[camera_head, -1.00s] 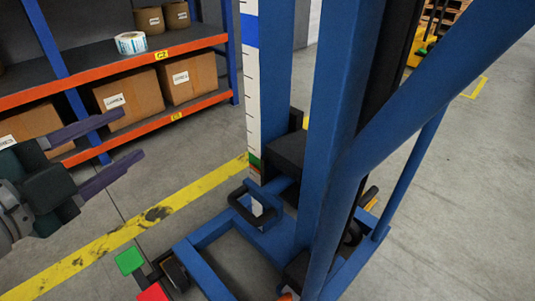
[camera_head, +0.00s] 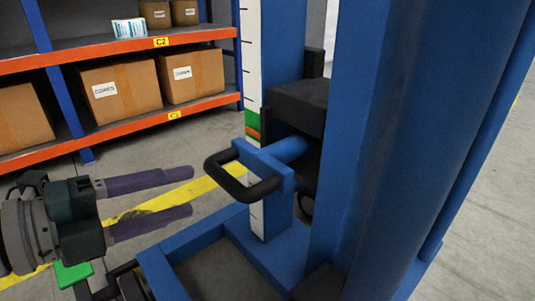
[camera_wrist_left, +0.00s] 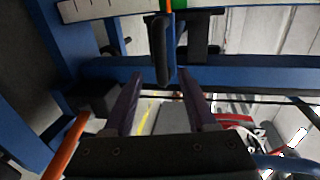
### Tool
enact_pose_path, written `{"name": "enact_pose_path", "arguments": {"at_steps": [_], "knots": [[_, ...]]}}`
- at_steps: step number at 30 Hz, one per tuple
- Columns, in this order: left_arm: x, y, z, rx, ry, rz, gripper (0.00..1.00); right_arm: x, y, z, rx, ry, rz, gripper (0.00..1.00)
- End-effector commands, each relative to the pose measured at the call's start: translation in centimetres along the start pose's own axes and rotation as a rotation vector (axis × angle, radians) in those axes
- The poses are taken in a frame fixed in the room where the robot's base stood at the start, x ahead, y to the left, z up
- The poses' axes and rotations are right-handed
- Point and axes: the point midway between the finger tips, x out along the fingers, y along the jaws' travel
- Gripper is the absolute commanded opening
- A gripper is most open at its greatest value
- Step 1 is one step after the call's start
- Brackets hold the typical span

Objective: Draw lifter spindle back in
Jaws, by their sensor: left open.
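The lifter (camera_head: 375,150) is a tall blue frame with a black carriage block (camera_head: 297,105). A short blue spindle (camera_head: 289,149) sticks out from the carriage toward the left. A blue crossbar and a black U-shaped handle (camera_head: 228,184) are at its outer end. My left gripper (camera_head: 190,192) is open and empty, its two purple fingers pointing right toward the handle, with a gap between. In the left wrist view the black handle (camera_wrist_left: 163,52) appears ahead of the gripper (camera_wrist_left: 158,78), roughly in line with the space between its fingers. My right gripper does not show.
The lifter's blue base legs (camera_head: 185,240) lie low below the handle, with green pedals (camera_head: 73,274) at the left. An orange-edged shelf (camera_head: 110,133) with cardboard boxes stands behind. A white scale strip (camera_head: 253,60) runs up the mast. A yellow floor line passes behind.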

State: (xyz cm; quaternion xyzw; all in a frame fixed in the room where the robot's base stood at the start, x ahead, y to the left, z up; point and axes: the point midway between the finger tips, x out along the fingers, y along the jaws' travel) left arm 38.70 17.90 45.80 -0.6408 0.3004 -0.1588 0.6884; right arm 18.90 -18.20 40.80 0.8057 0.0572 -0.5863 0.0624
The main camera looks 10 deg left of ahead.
Motion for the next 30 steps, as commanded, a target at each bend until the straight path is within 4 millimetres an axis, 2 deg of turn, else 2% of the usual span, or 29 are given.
{"name": "enact_pose_path", "arguments": {"at_steps": [6, 13, 18, 25, 26, 30], "knots": [[4.1, 0.2, 0.1, 0.000, -0.001, -0.004, 0.57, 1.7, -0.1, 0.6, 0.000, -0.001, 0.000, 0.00], [7.2, 0.1, 0.1, -0.001, -0.002, -0.003, 0.57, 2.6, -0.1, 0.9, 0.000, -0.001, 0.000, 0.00], [8.1, 0.0, 0.1, -0.001, -0.002, -0.001, 0.57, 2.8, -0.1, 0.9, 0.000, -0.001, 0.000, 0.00], [8.1, 0.0, 0.1, -0.002, -0.003, -0.001, 0.57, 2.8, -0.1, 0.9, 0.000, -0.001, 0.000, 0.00], [8.1, 0.0, 0.1, -0.002, -0.003, -0.001, 0.56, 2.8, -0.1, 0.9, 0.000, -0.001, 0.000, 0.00], [8.1, 0.0, 0.1, -0.002, -0.002, -0.001, 0.40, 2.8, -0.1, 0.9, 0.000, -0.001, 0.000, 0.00]]}}
